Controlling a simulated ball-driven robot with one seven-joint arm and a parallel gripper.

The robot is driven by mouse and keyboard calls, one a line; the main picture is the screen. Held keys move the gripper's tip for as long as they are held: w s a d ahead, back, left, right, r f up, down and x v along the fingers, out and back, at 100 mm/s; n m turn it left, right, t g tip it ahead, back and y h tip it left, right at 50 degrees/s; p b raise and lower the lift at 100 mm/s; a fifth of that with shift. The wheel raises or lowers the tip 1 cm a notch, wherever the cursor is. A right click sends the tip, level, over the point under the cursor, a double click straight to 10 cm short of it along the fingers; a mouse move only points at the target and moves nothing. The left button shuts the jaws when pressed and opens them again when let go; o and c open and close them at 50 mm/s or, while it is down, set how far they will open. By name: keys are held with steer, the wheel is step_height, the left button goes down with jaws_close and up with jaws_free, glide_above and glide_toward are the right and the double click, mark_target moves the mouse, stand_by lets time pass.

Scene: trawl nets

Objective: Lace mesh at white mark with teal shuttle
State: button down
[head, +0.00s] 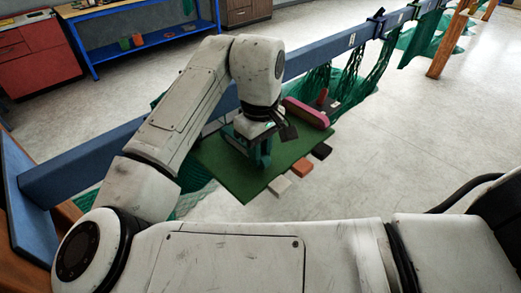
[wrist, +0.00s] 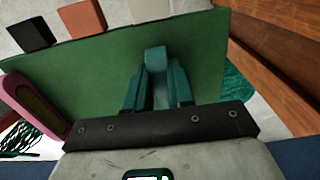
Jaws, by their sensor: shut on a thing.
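My gripper (head: 258,155) is over the green board (head: 225,178), below the blue beam. In the wrist view its teal fingers (wrist: 157,88) are shut on a slim, lighter teal piece, the teal shuttle (wrist: 155,62), which sticks out past the fingertips towards the board. Most of the shuttle is hidden between the fingers, and I cannot tell whether it touches the board. Green mesh (head: 345,85) hangs from the beam. A small white patch (head: 351,40) shows on the beam; I cannot tell whether it is the white mark. No white mark is clear on the mesh.
A pink object (head: 305,112) lies on the board's far right part. Black (head: 322,150), terracotta (head: 301,167) and cream (head: 279,185) blocks line its right edge. The blue beam (head: 325,47) runs behind. A blue bench (head: 150,40) stands far back. Floor at right is clear.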

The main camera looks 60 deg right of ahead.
steer(key=shift+f+b, duration=0.55)
steer(key=shift+f, duration=0.25)
steer(key=shift+w+d+r+p, duration=0.1)
steer(key=shift+w+r+p, duration=0.2)
steer(key=shift+w, duration=0.05)
steer(key=shift+w+d+p, duration=0.2)
steer(key=shift+w+d, duration=0.15)
steer(key=shift+w, duration=0.9)
steer(key=shift+w+d+p, duration=0.2)
steer(key=shift+w+d, duration=0.2)
steer(key=shift+w, duration=0.9)
steer(key=shift+w+d+p, duration=0.2)
steer(key=shift+w+d, duration=0.15)
steer(key=shift+w, duration=0.9)
steer(key=c, duration=0.9)
jaws_free()
step_height(320, 180, up, 11)
steer(key=b, duration=0.1)
steer(key=shift+f, duration=0.15)
